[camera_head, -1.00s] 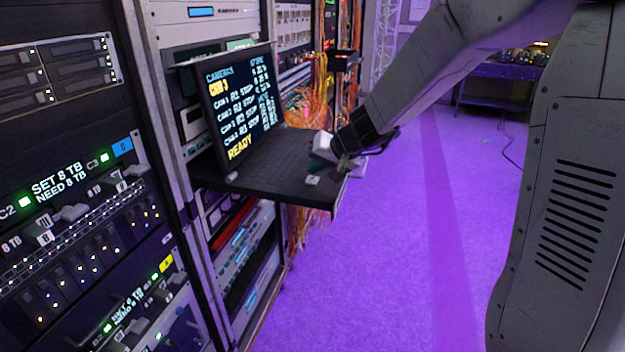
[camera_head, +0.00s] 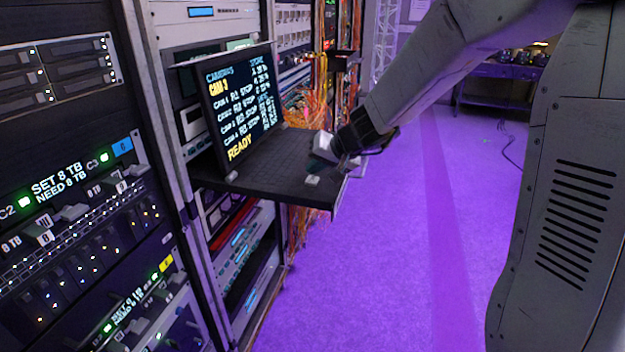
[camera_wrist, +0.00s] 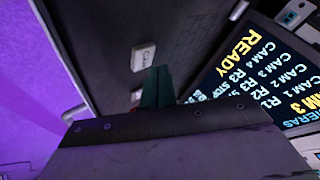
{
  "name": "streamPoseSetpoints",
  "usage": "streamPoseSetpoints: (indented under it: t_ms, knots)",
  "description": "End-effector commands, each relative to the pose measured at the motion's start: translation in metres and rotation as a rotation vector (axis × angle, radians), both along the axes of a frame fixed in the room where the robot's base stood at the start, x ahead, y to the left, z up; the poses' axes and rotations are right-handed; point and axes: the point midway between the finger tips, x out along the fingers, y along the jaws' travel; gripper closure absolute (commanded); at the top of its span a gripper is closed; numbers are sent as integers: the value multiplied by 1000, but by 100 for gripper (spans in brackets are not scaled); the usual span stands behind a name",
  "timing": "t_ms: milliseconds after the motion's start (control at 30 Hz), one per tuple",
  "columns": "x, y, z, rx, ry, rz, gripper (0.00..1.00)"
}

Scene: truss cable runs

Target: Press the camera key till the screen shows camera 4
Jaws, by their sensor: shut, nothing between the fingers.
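The screen (camera_head: 240,100) stands on a black pull-out shelf (camera_head: 262,172) in the rack and shows "CAM 3" near its top and "READY" at the bottom. It also shows in the wrist view (camera_wrist: 262,75), upside down. A small white key (camera_wrist: 144,57) on the shelf has a label that seems to read "Cam"; a white key also shows near the shelf's front edge in the head view (camera_head: 312,180). My gripper (camera_head: 318,165) is just above the shelf beside that key. Its teal fingers (camera_wrist: 157,84) are shut and empty. Whether they touch anything is unclear.
Another pale key (camera_wrist: 136,95) is partly hidden beside my fingertips. Left of the shelf, a rack (camera_head: 75,190) holds drives and lit labels. Orange cables (camera_head: 300,110) hang behind the shelf. The purple floor (camera_head: 390,270) right of the shelf is clear.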

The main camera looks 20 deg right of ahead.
Motion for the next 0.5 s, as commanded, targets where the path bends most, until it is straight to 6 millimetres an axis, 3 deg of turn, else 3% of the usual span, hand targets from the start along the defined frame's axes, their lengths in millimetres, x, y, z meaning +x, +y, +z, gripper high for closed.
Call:
streamPoseSetpoints:
  t_ms: [500]
  knots:
    - [0,0,-6,1,2,-1,100]
